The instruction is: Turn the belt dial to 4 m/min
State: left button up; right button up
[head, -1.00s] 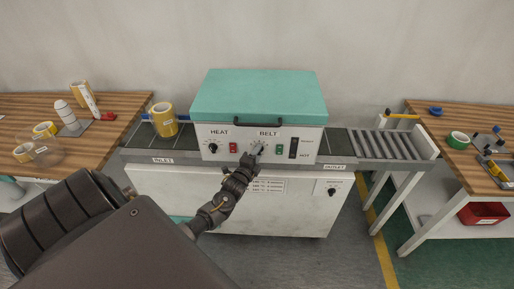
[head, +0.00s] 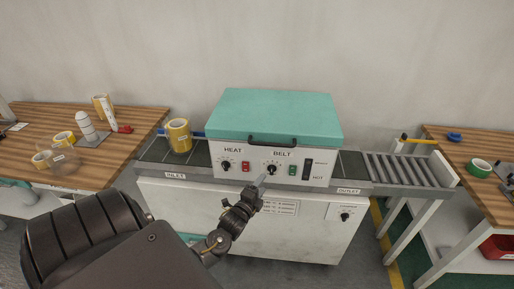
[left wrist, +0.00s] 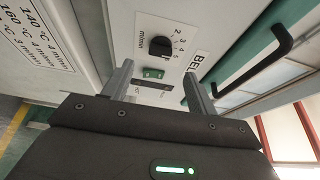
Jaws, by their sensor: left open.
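The belt dial (head: 271,169) is a black knob on the white front panel of the teal-lidded machine, under the word BELT. It also shows in the left wrist view (left wrist: 160,46), with numbers from 2 to 5 around it; its exact setting is too small to read. My left gripper (head: 261,183) is just below and in front of the dial. In the left wrist view its two fingers (left wrist: 157,74) are spread and empty, with the dial ahead of them and apart from them. My right gripper is not in view.
The heat dial (head: 226,166) and a red switch (head: 246,167) are left of the belt dial. A green switch (head: 293,171) is to its right. A lid handle (head: 272,141) juts out above. A yellow tape roll (head: 179,135) stands on the inlet belt.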

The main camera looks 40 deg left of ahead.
pick_arm(q)
jog(key=v, duration=0.3)
jog(key=shift+s, duration=0.2)
dwell(0.4)
jog(key=s+d+f+n+g+h, duration=0.1)
jog(key=s+f+n+g, duration=0.3)
jog(key=f, duration=0.6)
jog(key=s+d+f+n+g+h, duration=0.15)
jog(key=s+f, duration=0.35)
jog(key=f, duration=0.5)
jog(key=s+d+f+n+g, duration=0.25)
jog(key=s+f+n, duration=0.2)
jog(key=f, duration=0.55)
jog(key=s+d+f+n+g, duration=0.1)
jog(key=s+d+f+g, duration=0.1)
jog(key=s+f, duration=0.3)
jog(key=s+d+f+g+h, duration=0.1)
jog(key=s+d+f+g, duration=0.2)
jog(key=s, duration=1.1)
jog(key=s+d+f+n+g+h, duration=0.1)
jog(key=s+d+f+g, duration=0.2)
jog(key=s+d+f, duration=0.3)
jog(key=s+f, duration=0.1)
jog(key=s, duration=0.3)
jog(key=shift+f+n+b, duration=0.3)
jog(key=shift+b, duration=0.1)
